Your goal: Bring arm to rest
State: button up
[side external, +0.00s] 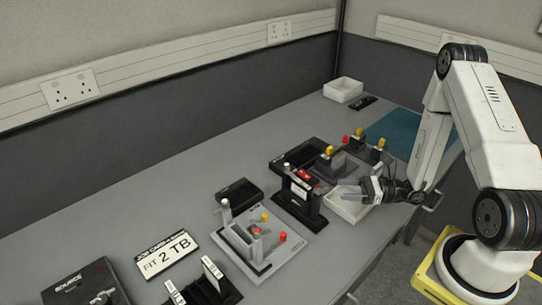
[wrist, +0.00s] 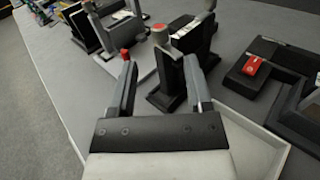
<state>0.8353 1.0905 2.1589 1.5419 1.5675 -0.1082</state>
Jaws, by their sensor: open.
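My gripper (side external: 352,188) is low over the right part of the bench, its fingers pointing left in the side external view. In the wrist view my gripper (wrist: 160,68) has its two fingers well apart, with nothing held between them. A shallow white tray (side external: 340,210) lies just below the gripper; its rim also shows in the wrist view (wrist: 262,140). A black upright fixture (side external: 299,205) stands just beyond the fingertips.
A grey plate with posts and coloured knobs (side external: 262,258) sits left of the gripper. A job card (side external: 167,254), a black rack with white cards (side external: 212,290) and a SOURCE box (side external: 80,283) lie nearer. A white bin (side external: 343,90) and teal mat (side external: 400,128) are beyond.

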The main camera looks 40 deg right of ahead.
jog(key=s+a+r+n+g+h, duration=0.3)
jog(key=s+a+n+g, duration=0.55)
jog(key=n+g, duration=0.65)
jog(key=w+r+n+t+h, duration=0.4)
jog(key=r+n+h, duration=0.2)
jog(key=n+h, duration=0.3)
jog(key=n, duration=0.3)
jog(key=shift+w+a+r+t+h, duration=0.2)
jog(key=shift+w+r+t+h, duration=0.1)
jog(key=shift+w+r, duration=0.1)
jog(key=shift+w, duration=0.1)
